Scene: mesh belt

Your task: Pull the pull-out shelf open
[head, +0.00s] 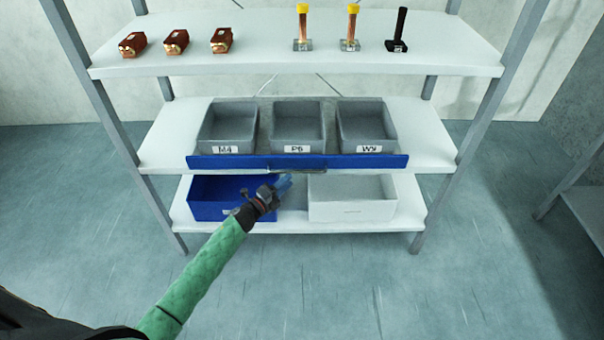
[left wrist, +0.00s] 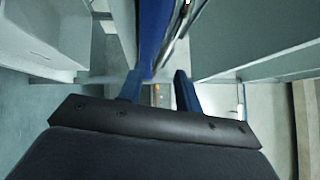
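The pull-out shelf has a long blue front panel (head: 230,162) on the middle level of the rack, with a dark bar handle (head: 297,170) at its centre. Three grey bins stand on it behind the panel. My left gripper (head: 286,182) is just below and in front of the handle. In the left wrist view its two blue fingers (left wrist: 158,88) are apart, with nothing visibly clamped. The panel's blue edge (left wrist: 153,35) and the metal handle (left wrist: 178,38) lie just beyond the fingertips. I cannot tell whether they touch. My right gripper is not in view.
A blue bin (head: 215,203) and a white bin (head: 352,203) stand on the bottom level, close below my gripper. The top level (head: 270,55) holds several small parts. Grey rack posts (head: 484,105) flank the shelf. Floor in front is clear.

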